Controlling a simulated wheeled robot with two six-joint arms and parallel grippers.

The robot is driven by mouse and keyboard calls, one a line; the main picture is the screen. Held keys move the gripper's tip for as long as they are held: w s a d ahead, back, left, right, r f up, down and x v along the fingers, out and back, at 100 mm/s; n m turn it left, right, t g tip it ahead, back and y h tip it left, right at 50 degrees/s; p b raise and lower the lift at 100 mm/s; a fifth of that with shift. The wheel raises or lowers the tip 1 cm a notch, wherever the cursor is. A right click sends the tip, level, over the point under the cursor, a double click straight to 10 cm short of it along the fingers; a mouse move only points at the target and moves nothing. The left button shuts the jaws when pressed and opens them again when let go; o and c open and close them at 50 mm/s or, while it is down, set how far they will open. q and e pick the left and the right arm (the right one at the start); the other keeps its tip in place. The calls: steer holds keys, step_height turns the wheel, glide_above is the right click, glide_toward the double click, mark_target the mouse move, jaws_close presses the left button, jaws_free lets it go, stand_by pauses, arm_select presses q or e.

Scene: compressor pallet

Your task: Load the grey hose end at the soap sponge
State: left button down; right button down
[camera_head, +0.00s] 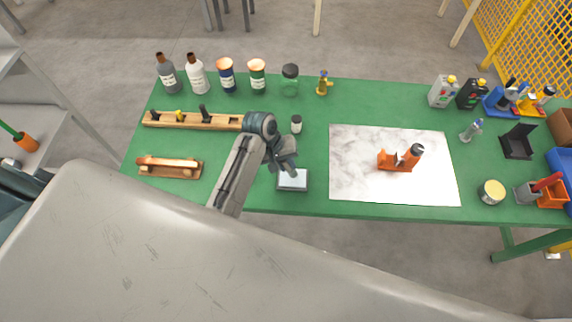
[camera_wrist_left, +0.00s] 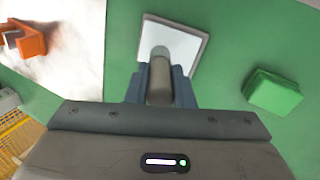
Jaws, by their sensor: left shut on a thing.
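My left gripper (camera_head: 287,166) is shut on the grey hose end (camera_wrist_left: 160,78), a short grey cylinder with a paler rounded tip, held between the fingers in the left wrist view. In that view the tip overlaps a pale square pad in a thin frame (camera_wrist_left: 190,47), which looks like the soap sponge. The pad also shows just below the gripper in the head view (camera_head: 293,181), near the table's front edge. I cannot tell whether the tip touches it. My right gripper is not in view.
A wooden rack (camera_head: 221,122) with several pegs and a smaller wooden holder (camera_head: 168,162) lie left. A marble mat (camera_head: 350,150) with an orange stand (camera_head: 392,161) lies right. Bottles and jars line the back.

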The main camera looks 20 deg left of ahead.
arm_select(q)
steer(key=shift+r, duration=2.65)
steer(key=shift+s, duration=0.1)
